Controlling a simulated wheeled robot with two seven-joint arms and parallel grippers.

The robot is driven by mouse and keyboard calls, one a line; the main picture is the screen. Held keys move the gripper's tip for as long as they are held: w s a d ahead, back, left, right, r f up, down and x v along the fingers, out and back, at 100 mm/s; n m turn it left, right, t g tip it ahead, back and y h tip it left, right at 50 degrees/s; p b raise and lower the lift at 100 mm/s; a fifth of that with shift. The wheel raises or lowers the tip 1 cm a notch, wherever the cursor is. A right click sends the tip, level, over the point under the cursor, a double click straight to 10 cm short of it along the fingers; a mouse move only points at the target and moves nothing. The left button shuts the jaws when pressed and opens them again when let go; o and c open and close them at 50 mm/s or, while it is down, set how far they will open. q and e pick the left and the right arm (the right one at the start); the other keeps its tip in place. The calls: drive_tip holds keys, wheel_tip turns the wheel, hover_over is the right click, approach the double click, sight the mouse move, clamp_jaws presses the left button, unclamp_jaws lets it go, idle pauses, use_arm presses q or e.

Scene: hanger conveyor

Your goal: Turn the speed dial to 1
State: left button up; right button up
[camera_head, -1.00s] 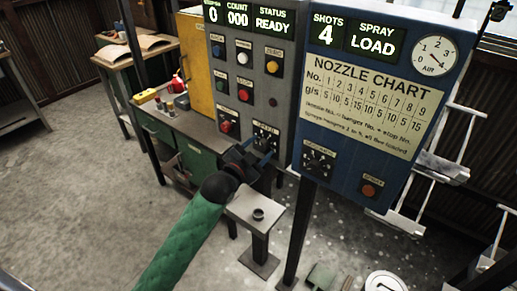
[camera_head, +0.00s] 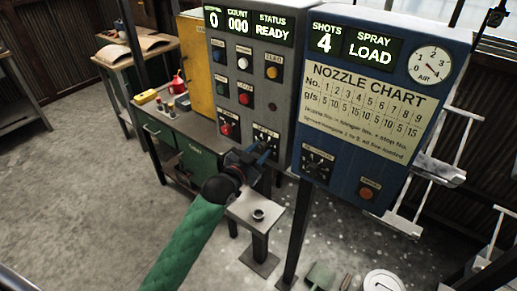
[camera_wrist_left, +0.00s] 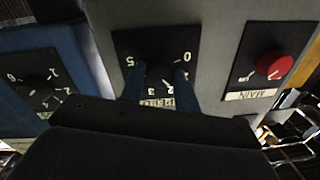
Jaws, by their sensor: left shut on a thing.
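The speed dial is a dark knob on a black plate with white numbers at the lower right of the grey panel (camera_head: 248,60). In the left wrist view, upside down, the dial knob (camera_wrist_left: 158,78) sits between the two blue fingers of my left gripper (camera_wrist_left: 158,88). In the head view my left gripper (camera_head: 264,150) reaches up to the dial plate (camera_head: 266,137) and partly hides it. It is shut on the knob. The 0 and 5 show on the plate in the wrist view; the pointer's exact mark cannot be told. My right gripper is not in view.
The blue nozzle panel (camera_head: 385,60) with another dial (camera_head: 317,160) and an orange button (camera_head: 366,193) stands to the right. A small grey stand (camera_head: 256,212) is below the gripper.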

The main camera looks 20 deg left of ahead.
use_arm(q)
drive_tip(key=n+p, duration=0.2)
drive_tip(key=n, duration=0.1)
drive_tip(key=shift+r+n, duration=0.2)
drive_tip(key=shift+n, duration=0.1)
drive_tip(key=shift+f+n+p, duration=0.1)
drive_tip(key=shift+n+p, duration=0.35)
drive_tip(key=shift+n, duration=0.45)
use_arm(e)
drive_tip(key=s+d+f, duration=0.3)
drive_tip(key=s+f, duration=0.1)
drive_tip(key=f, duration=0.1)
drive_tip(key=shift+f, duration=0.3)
use_arm(q)
drive_tip(key=o, duration=1)
drive_tip(key=shift+c, duration=0.2)
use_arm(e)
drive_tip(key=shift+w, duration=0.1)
